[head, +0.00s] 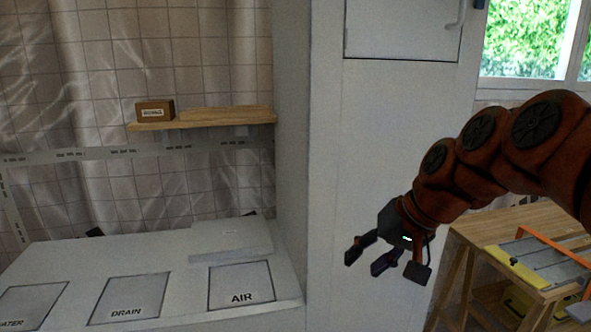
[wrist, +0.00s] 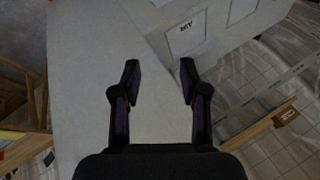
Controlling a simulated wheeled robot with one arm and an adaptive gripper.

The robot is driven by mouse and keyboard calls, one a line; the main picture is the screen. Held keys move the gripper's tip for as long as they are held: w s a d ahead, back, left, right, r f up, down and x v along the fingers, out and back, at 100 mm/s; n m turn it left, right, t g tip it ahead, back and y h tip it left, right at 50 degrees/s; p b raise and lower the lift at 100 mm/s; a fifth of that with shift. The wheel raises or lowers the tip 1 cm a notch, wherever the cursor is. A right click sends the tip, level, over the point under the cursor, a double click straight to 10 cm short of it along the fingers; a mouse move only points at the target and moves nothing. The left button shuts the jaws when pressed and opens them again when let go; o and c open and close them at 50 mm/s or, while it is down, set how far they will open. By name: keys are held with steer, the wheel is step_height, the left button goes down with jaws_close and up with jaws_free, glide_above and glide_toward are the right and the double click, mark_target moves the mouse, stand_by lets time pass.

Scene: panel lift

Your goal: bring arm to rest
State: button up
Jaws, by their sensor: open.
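My arm (head: 480,155) reaches in from the right in the head view, orange-red and bent downward. My gripper (head: 385,262) hangs at its end, in front of the tall pale cabinet, to the right of the counter. Its fingers are apart with nothing between them. In the wrist view my gripper (wrist: 158,75) also shows open and empty, with a plain pale surface beyond the fingers. The pale counter (head: 180,250) carries square panels marked DRAIN (head: 128,298) and AIR (head: 241,284), and a partly cut-off one at the left edge. The AIR panel also shows in the wrist view (wrist: 186,40).
The tall cabinet (head: 385,130) stands behind my gripper. A wooden shelf (head: 205,120) on the tiled wall holds a small labelled box (head: 154,111). A wooden workbench (head: 500,230) with a yellow and orange tool (head: 540,262) stands at the right, below my arm.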

steer(key=s+d+f+g+h, duration=0.2)
steer(key=s+d+f, duration=0.1)
steer(key=s+f, duration=0.6)
steer(key=s+d+f+n+g+h, duration=0.1)
steer(key=s+d+f+g+h, duration=0.1)
steer(key=s+f, duration=0.7)
steer(key=s+g+h, duration=0.1)
steer(key=s, duration=0.6)
steer(key=shift+s+d+f+g, duration=0.2)
steer(key=shift+s+d+g, duration=0.1)
steer(key=shift+d, duration=0.1)
steer(key=shift+c, duration=0.5)
